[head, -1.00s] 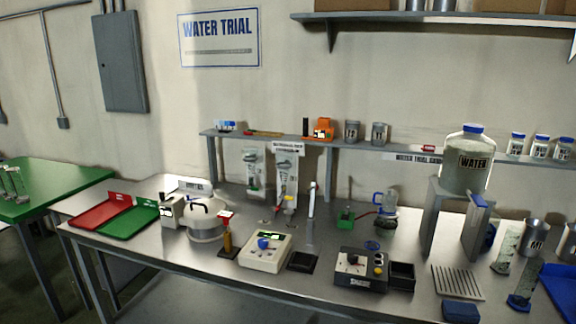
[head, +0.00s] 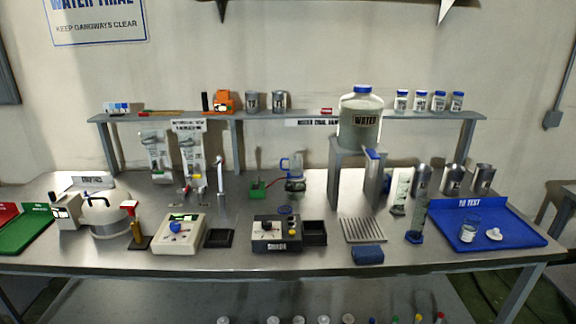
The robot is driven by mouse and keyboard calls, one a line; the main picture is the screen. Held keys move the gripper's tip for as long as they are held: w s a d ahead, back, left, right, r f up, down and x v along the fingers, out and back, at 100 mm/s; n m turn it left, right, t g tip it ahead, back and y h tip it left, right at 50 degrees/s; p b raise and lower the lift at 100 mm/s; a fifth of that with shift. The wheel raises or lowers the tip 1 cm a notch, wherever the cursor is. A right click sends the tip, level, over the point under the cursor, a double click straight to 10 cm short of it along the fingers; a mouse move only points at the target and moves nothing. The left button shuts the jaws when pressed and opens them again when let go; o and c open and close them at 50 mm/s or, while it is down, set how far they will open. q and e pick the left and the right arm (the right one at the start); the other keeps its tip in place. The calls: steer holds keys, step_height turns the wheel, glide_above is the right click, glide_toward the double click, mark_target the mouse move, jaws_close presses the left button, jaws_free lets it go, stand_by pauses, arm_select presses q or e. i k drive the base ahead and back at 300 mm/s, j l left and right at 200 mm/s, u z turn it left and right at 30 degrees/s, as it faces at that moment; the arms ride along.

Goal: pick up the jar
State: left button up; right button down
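A small clear glass jar (head: 467,231) with a pale label stands on the blue tray (head: 520,238) marked "TO TEST" at the right end of the bench. A small white object (head: 494,234), perhaps a lid, lies beside it on the tray. Several lidded jars (head: 420,101) with blue caps stand on the right part of the back shelf. Neither of my grippers is in view.
Metal cans (head: 453,178) stand behind the tray, and a blue-based cylinder (head: 416,225) stands at its left. A ribbed rack (head: 363,230) and a blue block (head: 367,254) lie farther left. Instruments, including a grey box (head: 277,232), fill the middle of the steel bench (head: 330,262).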

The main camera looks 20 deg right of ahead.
mark_target(470, 225)
steer(key=z, duration=1.8)
